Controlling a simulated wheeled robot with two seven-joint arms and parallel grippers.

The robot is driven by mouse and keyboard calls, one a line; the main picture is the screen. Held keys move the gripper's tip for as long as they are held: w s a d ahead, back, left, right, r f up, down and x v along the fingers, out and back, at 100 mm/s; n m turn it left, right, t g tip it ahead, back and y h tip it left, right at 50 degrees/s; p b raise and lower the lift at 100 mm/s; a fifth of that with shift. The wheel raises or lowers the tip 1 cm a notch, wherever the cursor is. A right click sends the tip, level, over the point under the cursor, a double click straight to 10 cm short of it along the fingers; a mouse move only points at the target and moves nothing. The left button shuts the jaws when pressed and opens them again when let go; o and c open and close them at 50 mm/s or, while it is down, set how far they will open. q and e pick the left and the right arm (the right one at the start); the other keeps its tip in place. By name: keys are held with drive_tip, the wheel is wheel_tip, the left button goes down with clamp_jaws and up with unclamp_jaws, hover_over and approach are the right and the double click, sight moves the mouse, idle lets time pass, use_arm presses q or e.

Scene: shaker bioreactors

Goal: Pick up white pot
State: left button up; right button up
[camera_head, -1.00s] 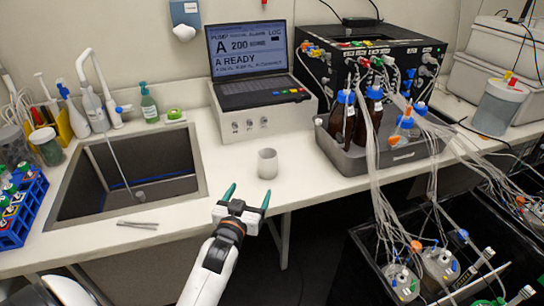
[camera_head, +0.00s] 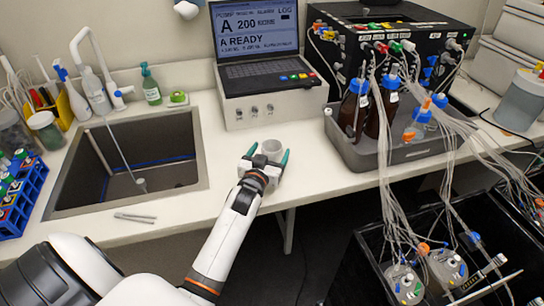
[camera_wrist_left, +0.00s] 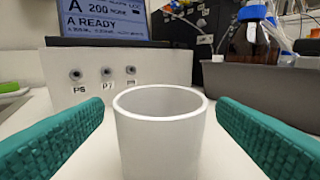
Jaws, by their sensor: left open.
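The white pot (camera_head: 272,148) stands upright on the white counter, in front of the pump box with the laptop. Its near side is partly hidden by my left gripper in the head view. My left gripper (camera_head: 268,158) is open, with one teal finger on each side of the pot. In the left wrist view the pot (camera_wrist_left: 160,130) sits centred between the fingers, with a visible gap on both sides. Its open rim faces up. My right gripper is in neither view.
The pump box (camera_head: 262,108) with a laptop (camera_head: 262,50) stands behind the pot. A grey tray (camera_head: 365,152) with brown bottles is to the right. A sink (camera_head: 125,165) is to the left, with metal tweezers (camera_head: 135,217) in front. The counter around the pot is clear.

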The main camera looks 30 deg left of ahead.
sight(275, 142)
use_arm(q)
drive_tip(key=x, duration=0.4)
drive_tip(key=shift+w+p, duration=0.15)
drive_tip(key=shift+p, duration=0.2)
drive_tip(key=c, duration=1.1)
drive_tip(key=shift+r, duration=0.1)
